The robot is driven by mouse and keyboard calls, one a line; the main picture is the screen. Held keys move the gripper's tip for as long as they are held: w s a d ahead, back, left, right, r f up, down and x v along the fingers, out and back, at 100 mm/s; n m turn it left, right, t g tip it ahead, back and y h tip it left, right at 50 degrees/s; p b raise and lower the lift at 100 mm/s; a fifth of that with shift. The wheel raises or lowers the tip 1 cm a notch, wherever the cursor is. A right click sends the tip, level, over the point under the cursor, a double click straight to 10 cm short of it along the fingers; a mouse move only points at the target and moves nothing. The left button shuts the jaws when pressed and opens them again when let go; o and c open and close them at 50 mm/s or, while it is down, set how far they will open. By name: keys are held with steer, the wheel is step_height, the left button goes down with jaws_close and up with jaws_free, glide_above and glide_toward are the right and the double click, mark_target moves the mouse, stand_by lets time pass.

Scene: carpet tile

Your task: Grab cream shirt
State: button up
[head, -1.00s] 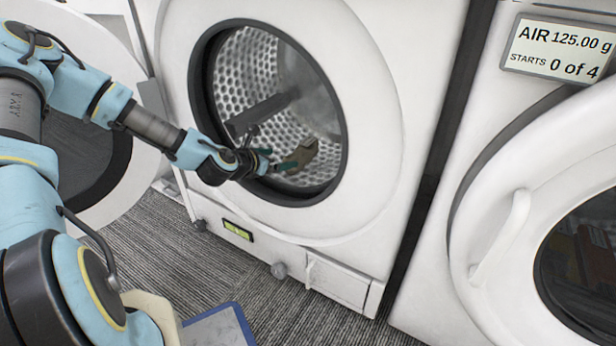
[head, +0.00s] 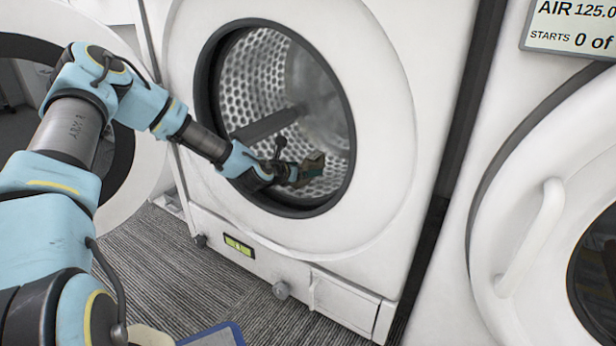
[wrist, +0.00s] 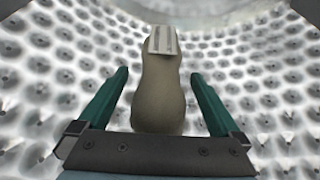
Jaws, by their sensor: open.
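A tan-beige piece (wrist: 160,100) with a pale, ridged rectangular end lies in the perforated dryer drum. It is the only thing like the cream shirt in view, though its shape does not clearly show a shirt. My gripper (head: 294,173) is inside the drum opening, with the tan piece (head: 313,163) at its tip in the head view. In the wrist view my open gripper (wrist: 159,75) has one green finger on each side of the piece. A gap shows on both sides, so the fingers are not closed on it.
The dark round rim (head: 203,95) of the dryer opening surrounds my wrist. A drum vane (head: 262,127) lies just above my gripper. The open dryer door (head: 140,190) is at left, behind my arm. Another machine's door (head: 530,230) stands at right. A blue-edged thing (head: 215,336) is at the bottom edge.

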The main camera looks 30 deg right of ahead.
steer(key=shift+w+d+f, duration=0.15)
steer(key=shift+w+d, duration=0.1)
steer(key=shift+d, duration=0.15)
steer(key=c, duration=1.5)
steer(key=shift+c, duration=0.2)
